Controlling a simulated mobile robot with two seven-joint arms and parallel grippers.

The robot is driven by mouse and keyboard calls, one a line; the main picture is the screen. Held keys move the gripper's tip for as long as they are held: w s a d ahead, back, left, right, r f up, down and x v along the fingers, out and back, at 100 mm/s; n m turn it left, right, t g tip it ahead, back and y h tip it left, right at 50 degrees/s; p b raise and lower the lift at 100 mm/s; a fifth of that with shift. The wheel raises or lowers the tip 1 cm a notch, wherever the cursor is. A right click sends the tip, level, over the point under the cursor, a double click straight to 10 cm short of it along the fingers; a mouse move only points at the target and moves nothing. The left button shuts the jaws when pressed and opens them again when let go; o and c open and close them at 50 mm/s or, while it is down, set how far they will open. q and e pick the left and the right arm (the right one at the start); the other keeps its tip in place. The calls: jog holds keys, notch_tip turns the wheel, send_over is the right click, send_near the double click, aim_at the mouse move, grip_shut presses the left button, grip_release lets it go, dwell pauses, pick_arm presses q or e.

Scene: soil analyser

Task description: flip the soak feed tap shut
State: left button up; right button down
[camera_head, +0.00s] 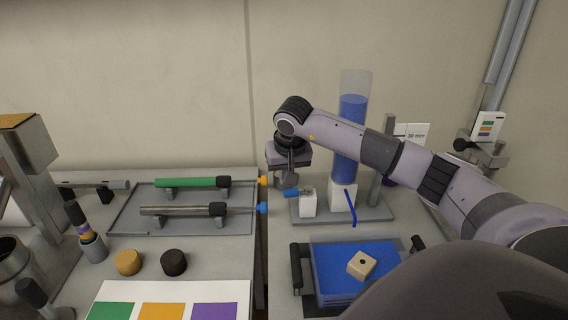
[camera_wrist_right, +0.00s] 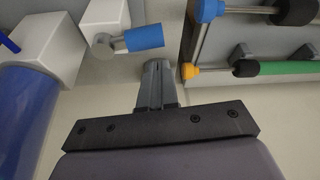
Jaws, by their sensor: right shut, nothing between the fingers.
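The tap is a white block (camera_head: 308,204) with a small metal valve and a blue lever (camera_head: 292,193) on top. The lever sticks out to the left, roughly level. In the right wrist view the lever (camera_wrist_right: 145,37) points right from the white block (camera_wrist_right: 110,14). A clear cylinder of blue liquid (camera_head: 352,125) stands beside it on a white foot (camera_head: 343,195), with a blue tube (camera_head: 351,208) hanging in front. My right gripper (camera_head: 291,179) is shut and empty, just above the lever; its closed fingers (camera_wrist_right: 158,72) appear apart from it. My left gripper is not in view.
A tray of blue liquid (camera_head: 317,300) holding a beige block (camera_head: 361,265) sits in front. Left are green (camera_head: 190,182) and grey (camera_head: 180,210) rods on a rack, two round caps, and a colour card (camera_head: 170,290). A grey post (camera_head: 388,160) stands right of the cylinder.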

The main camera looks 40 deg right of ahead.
jog(key=shift+s+a+f, duration=0.1)
jog(key=shift+s+a, duration=0.25)
jog(key=shift+s, duration=0.25)
